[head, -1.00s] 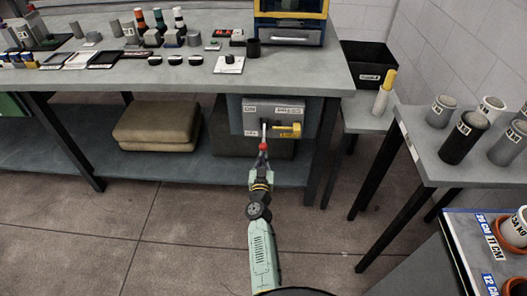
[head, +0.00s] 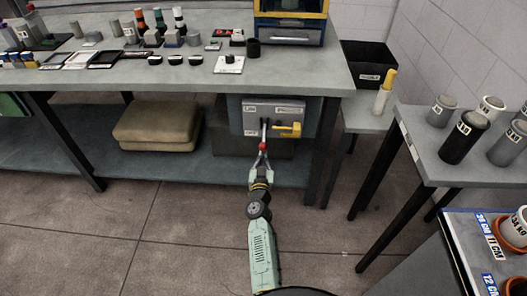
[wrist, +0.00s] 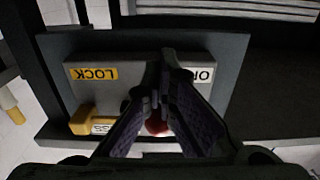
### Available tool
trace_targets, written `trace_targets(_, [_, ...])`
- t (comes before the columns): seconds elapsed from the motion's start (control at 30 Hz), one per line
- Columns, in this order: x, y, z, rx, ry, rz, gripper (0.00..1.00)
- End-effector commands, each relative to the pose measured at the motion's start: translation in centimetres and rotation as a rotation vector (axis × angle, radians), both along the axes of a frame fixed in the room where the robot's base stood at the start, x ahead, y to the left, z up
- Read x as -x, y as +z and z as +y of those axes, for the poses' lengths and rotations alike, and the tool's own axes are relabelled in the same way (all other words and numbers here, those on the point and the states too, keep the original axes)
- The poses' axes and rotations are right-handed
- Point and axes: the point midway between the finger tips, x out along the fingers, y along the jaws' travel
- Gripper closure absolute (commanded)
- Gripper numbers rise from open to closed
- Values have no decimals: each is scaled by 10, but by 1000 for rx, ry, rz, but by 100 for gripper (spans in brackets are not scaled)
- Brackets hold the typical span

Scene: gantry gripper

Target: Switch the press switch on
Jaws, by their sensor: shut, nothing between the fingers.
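The press switch is a grey box (head: 281,106) mounted under the workbench, with white labels on its face. A lever with a red knob (head: 262,147) hangs down from the box. A yellow handle (head: 287,128) sits on its right side. My gripper (head: 262,156) is at the red knob. In the wrist view the box (wrist: 120,88) shows a yellow LOCK label and a partly covered white label. The red knob (wrist: 157,126) shows between my fingers, whose tips (wrist: 161,90) are together. The fingers hide part of the lever, and I cannot tell whether they touch it.
The workbench top (head: 300,77) overhangs the box, with a dark leg (head: 321,150) close on its right. A brown cushion (head: 158,135) lies on the lower shelf at left. A side table (head: 420,165) with grey cylinders stands at right. The floor in front is clear.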

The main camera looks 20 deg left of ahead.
Motion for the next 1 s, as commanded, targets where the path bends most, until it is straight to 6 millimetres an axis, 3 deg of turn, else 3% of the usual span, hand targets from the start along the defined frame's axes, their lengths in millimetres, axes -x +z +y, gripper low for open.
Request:
trace_targets(0.47, [2,-2,-1,0,0,1,100])
trace_targets(0.87, [25,-12,-7,0,0,1,100])
trace_targets(1.0, [45,-13,-13,0,-1,3,100])
